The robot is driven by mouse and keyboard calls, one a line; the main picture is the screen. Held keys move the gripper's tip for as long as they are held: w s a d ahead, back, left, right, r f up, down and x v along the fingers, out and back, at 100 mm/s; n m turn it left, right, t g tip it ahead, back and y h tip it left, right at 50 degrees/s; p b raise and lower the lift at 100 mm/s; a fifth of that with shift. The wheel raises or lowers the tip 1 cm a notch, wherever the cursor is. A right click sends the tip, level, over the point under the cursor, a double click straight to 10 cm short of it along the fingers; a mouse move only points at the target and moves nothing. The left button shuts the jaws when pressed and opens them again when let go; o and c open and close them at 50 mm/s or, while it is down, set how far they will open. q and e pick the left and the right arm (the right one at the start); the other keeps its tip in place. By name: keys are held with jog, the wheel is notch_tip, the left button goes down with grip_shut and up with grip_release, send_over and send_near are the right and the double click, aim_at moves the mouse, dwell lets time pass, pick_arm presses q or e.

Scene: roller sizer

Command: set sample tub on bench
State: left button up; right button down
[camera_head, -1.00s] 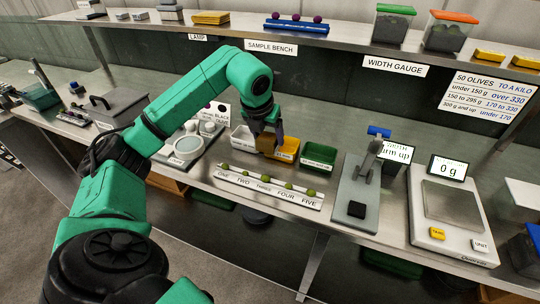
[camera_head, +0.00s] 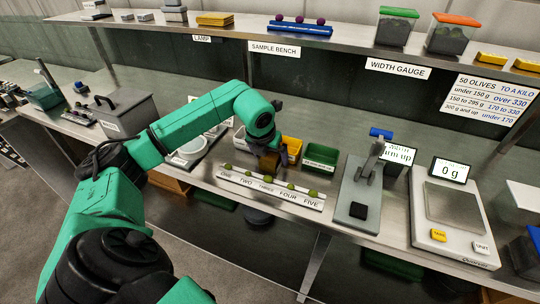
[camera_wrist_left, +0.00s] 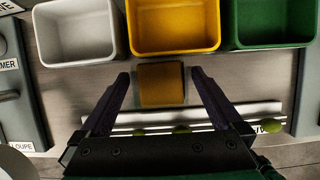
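A small brown, amber-topped square tub (camera_head: 269,159), which I take for the sample tub, is at the bench (camera_head: 223,159) between the yellow bin and the numbered strip. In the left wrist view the tub (camera_wrist_left: 161,85) appears upright in front of the yellow bin. My left gripper (camera_head: 270,154) is over it with fingers pointing down. In the left wrist view the fingers (camera_wrist_left: 161,76) stand apart on either side of the tub, with a gap showing at each side. The tub's underside is hidden. My right gripper is not in view.
White (camera_wrist_left: 78,32), yellow (camera_wrist_left: 172,27) and green (camera_wrist_left: 268,24) bins stand behind the tub. A strip with several olives (camera_head: 271,187) lies in front. The width gauge (camera_head: 362,194) and a scale reading 0 g (camera_head: 454,205) stand right. A shelf (camera_head: 345,46) runs above.

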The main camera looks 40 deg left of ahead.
pick_arm(q)
jog(key=shift+r, duration=0.3)
jog(key=v, duration=1.1)
jog(key=shift+s+r+b, duration=0.3)
jog(key=shift+r+b, duration=0.05)
jog(key=shift+d, duration=0.15)
